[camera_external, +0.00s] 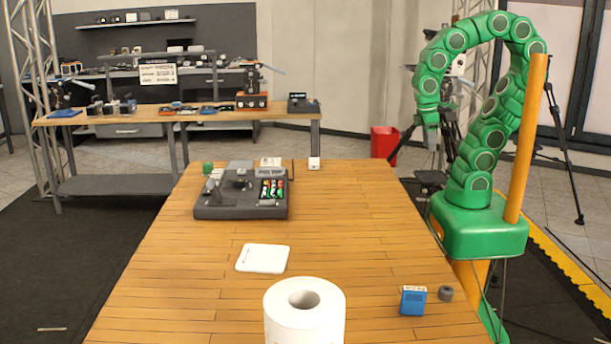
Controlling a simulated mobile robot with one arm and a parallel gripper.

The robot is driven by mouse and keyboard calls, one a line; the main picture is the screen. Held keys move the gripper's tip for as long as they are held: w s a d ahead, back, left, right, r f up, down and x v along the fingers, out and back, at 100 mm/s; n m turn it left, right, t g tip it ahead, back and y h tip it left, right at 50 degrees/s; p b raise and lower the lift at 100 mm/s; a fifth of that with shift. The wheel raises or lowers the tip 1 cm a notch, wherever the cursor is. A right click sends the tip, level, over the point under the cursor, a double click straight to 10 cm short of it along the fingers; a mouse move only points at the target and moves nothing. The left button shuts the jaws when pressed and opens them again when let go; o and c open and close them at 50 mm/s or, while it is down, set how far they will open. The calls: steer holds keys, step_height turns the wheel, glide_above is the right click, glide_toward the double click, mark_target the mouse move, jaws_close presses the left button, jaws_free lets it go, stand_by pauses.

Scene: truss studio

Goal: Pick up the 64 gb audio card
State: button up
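A small blue block with a pale top (413,301) stands at the near right of the wooden table. It may be the audio card, but its print is too small to read. A flat white piece with rounded corners (263,258) lies near the table's middle; its faint marking is unreadable too. My green arm curves up from its base at the table's right side and bends over to the left. My gripper (431,138) hangs pointing down above the far right edge, well away from both things. Its fingers are too small to make out.
A white paper roll (305,314) stands at the near edge. A small dark grey cylinder (445,293) is beside the blue block. The table's middle right is clear.

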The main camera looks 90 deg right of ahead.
steer(key=shift+o, duration=0.2)
steer(key=o, duration=0.8)
